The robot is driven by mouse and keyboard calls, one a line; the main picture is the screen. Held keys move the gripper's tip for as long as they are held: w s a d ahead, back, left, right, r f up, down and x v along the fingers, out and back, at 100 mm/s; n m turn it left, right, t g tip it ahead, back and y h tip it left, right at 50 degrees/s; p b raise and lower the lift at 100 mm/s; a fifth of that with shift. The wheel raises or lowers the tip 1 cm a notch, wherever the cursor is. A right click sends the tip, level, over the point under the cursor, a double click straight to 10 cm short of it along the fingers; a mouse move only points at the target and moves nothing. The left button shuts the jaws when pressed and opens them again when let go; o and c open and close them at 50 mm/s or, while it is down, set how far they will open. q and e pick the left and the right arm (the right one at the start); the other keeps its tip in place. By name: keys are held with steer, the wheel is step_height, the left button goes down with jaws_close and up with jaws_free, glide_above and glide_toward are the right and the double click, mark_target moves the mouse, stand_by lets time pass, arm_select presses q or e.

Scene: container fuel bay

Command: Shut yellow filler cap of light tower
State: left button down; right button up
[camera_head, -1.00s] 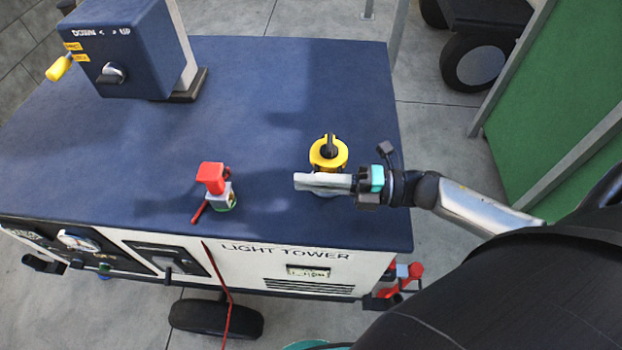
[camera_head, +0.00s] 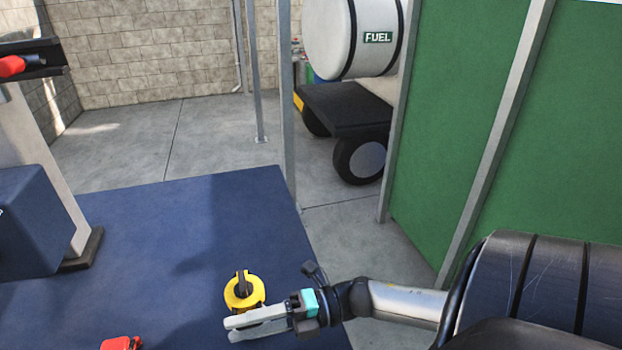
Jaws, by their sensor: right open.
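The yellow filler cap (camera_head: 243,292) sits on the dark blue top of the light tower (camera_head: 170,225), near its right edge. It is a yellow ring with a dark part standing in its middle; I cannot tell how far it is turned. My right gripper (camera_head: 228,330) comes in from the right and points left, just in front of the cap. Its two pale fingers are a little apart and nothing shows between them. The fingers overlap the cap's near side in the picture; I cannot tell whether they touch it. My left gripper is out of view.
A red-topped item (camera_head: 122,343) shows at the bottom edge. The tower's mast box (camera_head: 28,222) stands at the left. A grey post (camera_head: 286,100) rises behind the top. A white fuel tank trailer (camera_head: 352,38) and green wall (camera_head: 455,110) stand beyond.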

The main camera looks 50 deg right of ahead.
steer(key=b+v, duration=0.1)
steer(key=v, duration=1.2)
steer(key=shift+s, duration=0.1)
